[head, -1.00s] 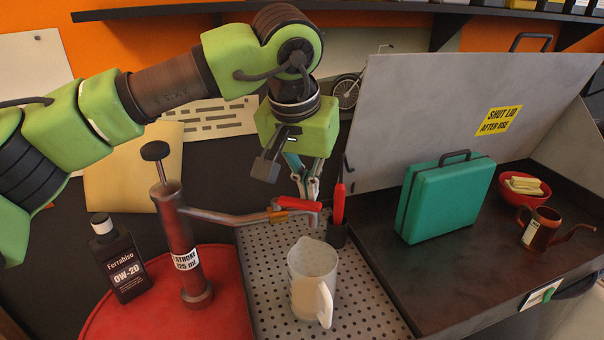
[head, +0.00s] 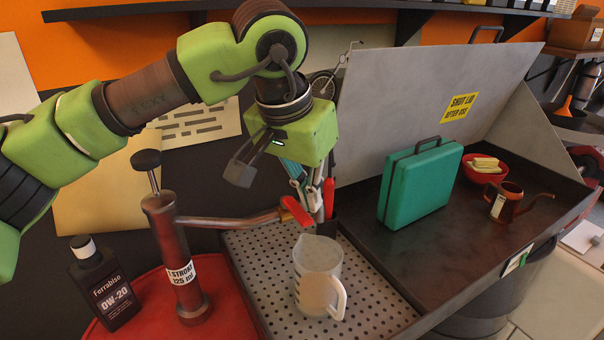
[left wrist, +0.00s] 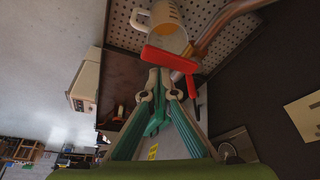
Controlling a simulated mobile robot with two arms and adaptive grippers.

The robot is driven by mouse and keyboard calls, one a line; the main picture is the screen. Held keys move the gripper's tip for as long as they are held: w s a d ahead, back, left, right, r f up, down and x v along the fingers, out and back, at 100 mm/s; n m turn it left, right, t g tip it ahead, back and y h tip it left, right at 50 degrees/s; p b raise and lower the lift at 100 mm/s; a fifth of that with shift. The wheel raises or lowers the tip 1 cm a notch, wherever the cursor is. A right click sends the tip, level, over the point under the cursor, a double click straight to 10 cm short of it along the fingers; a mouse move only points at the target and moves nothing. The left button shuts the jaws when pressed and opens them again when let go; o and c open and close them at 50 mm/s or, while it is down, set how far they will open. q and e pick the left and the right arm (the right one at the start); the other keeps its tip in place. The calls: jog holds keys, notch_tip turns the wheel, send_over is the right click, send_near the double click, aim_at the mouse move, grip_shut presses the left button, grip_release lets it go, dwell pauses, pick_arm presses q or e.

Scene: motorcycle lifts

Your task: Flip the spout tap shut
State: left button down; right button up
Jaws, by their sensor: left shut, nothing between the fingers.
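The spout tap's red lever (head: 296,210) sits at the end of the spout (head: 235,222) of a dark red hand pump (head: 170,245). In the head view the lever slants down to the right, across the line of the spout. My left gripper (head: 316,212) points down just right of the lever, shut and empty. In the left wrist view the red lever (left wrist: 170,58) lies just beyond the shut fingertips (left wrist: 157,76); whether they touch it I cannot tell. The tap body is largely hidden. My right gripper is not in view.
A clear measuring jug (head: 318,268) stands on the perforated tray (head: 265,285) below the spout end. A red-handled tool (head: 328,198) stands close behind the gripper. An oil bottle (head: 103,285) stands left of the pump. A green case (head: 420,183) sits on the right.

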pick_arm(q)
jog(key=shift+s+f, duration=0.1)
jog(key=shift+s, duration=0.15)
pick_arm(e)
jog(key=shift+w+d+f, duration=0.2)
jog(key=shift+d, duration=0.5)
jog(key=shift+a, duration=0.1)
pick_arm(q)
jog(key=v, duration=1.2)
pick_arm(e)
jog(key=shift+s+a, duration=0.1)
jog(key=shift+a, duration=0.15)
